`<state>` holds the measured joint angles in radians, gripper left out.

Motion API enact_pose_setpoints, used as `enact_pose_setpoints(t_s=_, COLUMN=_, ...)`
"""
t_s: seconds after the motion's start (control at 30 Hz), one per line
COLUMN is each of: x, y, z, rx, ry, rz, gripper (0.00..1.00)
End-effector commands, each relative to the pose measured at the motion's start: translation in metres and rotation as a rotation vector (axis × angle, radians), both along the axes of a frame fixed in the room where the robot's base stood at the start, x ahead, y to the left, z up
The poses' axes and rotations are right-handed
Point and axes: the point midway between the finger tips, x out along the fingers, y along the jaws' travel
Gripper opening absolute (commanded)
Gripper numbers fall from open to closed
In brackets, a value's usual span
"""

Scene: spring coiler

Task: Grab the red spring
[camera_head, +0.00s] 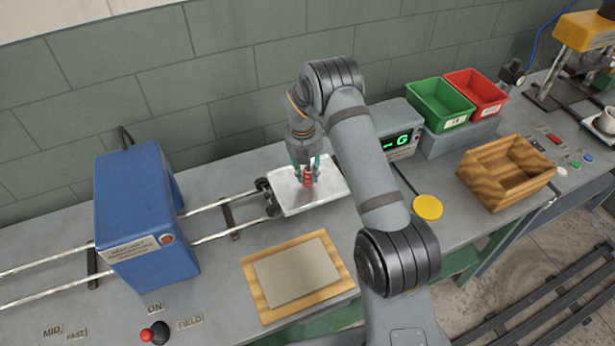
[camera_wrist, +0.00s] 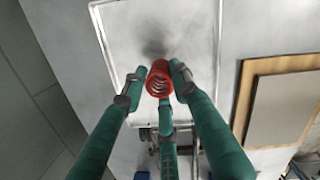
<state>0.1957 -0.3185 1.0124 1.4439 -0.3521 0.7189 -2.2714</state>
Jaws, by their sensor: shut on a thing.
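The red spring (camera_wrist: 159,80) is between the green fingers of my gripper (camera_wrist: 158,74) in the wrist view, with its coil end facing the camera. The fingers touch it from both sides and a third finger is below it. In the head view the red spring (camera_head: 308,180) shows between the fingertips of my gripper (camera_head: 306,172), over the pale metal plate (camera_head: 330,190). I cannot tell whether the spring still touches the plate. My gripper is shut on the spring.
A blue machine (camera_head: 140,220) stands at left on two rails. A wooden-framed grey pad (camera_head: 298,275) lies in front of the plate. A scale display (camera_head: 397,141), green bin (camera_head: 440,103), red bin (camera_head: 476,93), wooden box (camera_head: 507,172) and yellow disc (camera_head: 428,207) are at right.

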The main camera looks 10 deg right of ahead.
Motion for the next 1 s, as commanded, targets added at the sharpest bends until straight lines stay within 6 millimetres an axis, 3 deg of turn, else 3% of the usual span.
enact_pose_setpoints(t_s=0.2, x=0.0, y=0.0, z=0.0, rx=0.0, ry=-0.001, rz=0.0, gripper=0.0)
enact_pose_setpoints(t_s=0.5, x=0.001, y=0.0, z=0.004, rx=0.0, ry=-0.001, rz=0.0, gripper=0.0)
enact_pose_setpoints(t_s=0.67, x=0.002, y=0.0, z=0.019, rx=0.001, ry=-0.005, rz=-0.001, gripper=0.0)
enact_pose_setpoints(t_s=0.77, x=0.002, y=0.0, z=0.039, rx=0.001, ry=-0.009, rz=0.0, gripper=0.0)
enact_pose_setpoints(t_s=1.0, x=-0.046, y=-0.023, z=0.068, rx=0.001, ry=-0.004, rz=-0.002, gripper=0.0)
